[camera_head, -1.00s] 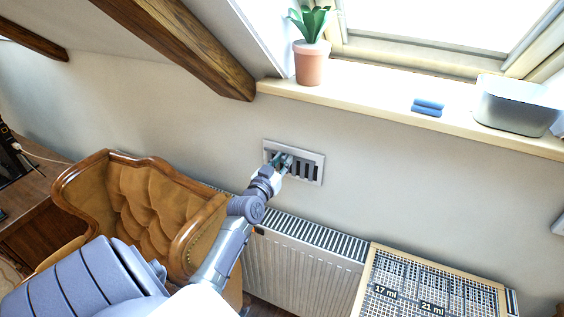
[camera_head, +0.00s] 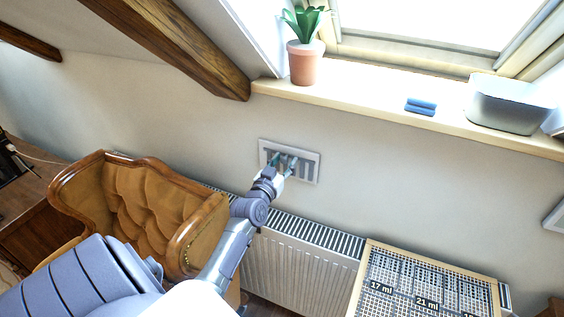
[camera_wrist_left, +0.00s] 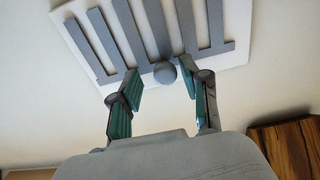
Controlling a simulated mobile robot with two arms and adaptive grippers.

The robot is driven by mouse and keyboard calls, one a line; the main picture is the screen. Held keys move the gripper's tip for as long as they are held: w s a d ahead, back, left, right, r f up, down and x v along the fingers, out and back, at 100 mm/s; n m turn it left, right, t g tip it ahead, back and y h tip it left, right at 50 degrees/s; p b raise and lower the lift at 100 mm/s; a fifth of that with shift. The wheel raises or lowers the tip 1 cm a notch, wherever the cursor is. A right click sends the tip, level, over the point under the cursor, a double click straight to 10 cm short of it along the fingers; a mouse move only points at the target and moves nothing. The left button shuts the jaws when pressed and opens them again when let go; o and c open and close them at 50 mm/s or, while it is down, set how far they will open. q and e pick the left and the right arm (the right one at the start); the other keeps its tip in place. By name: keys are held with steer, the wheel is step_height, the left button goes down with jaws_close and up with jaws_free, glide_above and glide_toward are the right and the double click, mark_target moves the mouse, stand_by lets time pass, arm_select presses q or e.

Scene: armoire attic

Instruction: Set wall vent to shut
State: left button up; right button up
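The wall vent (camera_head: 312,171) is a pale rectangular plate on the wall below the window sill. Its slots look filled with grey, with no dark gaps showing. In the left wrist view the vent (camera_wrist_left: 242,25) has grey slats and a small round grey knob (camera_wrist_left: 165,72) at its edge. My left gripper (camera_head: 283,163) is in front of the vent. In the wrist view its two green-padded fingers (camera_wrist_left: 165,88) are spread apart on either side of the knob, with gaps visible between them and it. My right gripper is not in view.
A radiator (camera_head: 300,268) runs below the vent, with a wooden-framed grid panel (camera_head: 366,283) at right. A tufted armchair (camera_head: 140,205) stands at left. The sill (camera_head: 360,100) above holds a potted plant (camera_head: 305,62), a blue item (camera_head: 421,107) and a grey bin (camera_head: 508,110).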

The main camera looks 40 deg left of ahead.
arm_select(q)
steer(key=shift+s+f, duration=0.1)
steer(key=shift+s, duration=0.15)
steer(key=v, duration=1.1)
steer(key=shift+s+d, duration=0.2)
